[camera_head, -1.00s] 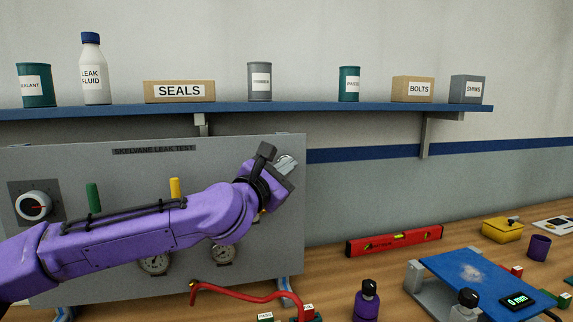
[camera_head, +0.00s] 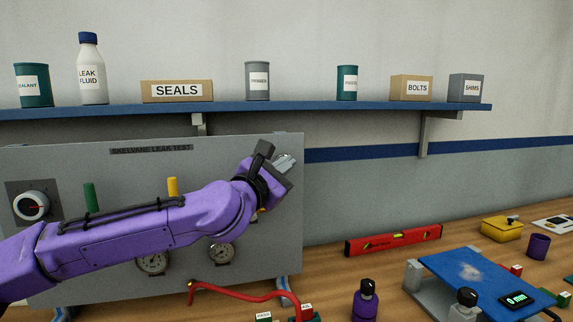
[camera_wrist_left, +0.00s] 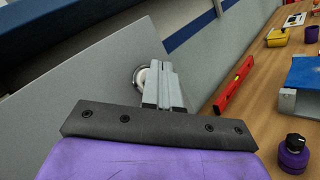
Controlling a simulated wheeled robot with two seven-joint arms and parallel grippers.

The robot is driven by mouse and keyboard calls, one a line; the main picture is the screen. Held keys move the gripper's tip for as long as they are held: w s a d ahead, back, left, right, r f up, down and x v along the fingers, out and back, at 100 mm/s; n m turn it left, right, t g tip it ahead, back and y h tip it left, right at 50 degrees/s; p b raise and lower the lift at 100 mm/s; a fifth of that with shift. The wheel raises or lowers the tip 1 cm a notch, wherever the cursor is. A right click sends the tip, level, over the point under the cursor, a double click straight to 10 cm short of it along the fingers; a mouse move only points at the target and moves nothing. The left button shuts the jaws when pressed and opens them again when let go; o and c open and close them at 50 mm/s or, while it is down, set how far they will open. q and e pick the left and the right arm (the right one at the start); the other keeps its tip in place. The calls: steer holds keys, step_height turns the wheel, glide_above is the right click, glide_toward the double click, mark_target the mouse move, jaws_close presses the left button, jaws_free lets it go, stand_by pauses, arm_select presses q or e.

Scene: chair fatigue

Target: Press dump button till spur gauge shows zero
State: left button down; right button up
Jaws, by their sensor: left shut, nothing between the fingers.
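The grey leak test panel (camera_head: 120,170) stands at the left in the head view. My left gripper (camera_head: 285,160) is shut and empty at its upper right part, with the arm across the panel. In the left wrist view the closed fingers (camera_wrist_left: 158,68) point at the panel, overlapping a round pale fitting (camera_wrist_left: 139,78); I cannot tell whether they touch it or whether it is the dump button. Two round gauges, a left one (camera_head: 152,263) and a right one (camera_head: 222,252), show partly below my arm. Their labels and readings are too small to read.
A dial (camera_head: 32,207), green lever (camera_head: 91,198) and yellow lever (camera_head: 173,187) are on the panel. A blue shelf (camera_head: 300,108) runs above.

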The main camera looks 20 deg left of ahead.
arm_select(q)
steer(key=s, duration=0.1)
steer(key=s+d+b, duration=0.1)
steer(key=s, duration=0.1)
steer(key=s+d, duration=0.1)
steer(key=shift+s+d+f, duration=0.2)
steer(key=shift+s+f, duration=0.05)
steer(key=shift+f, duration=0.1)
stand_by(0.4)
stand_by(0.6)
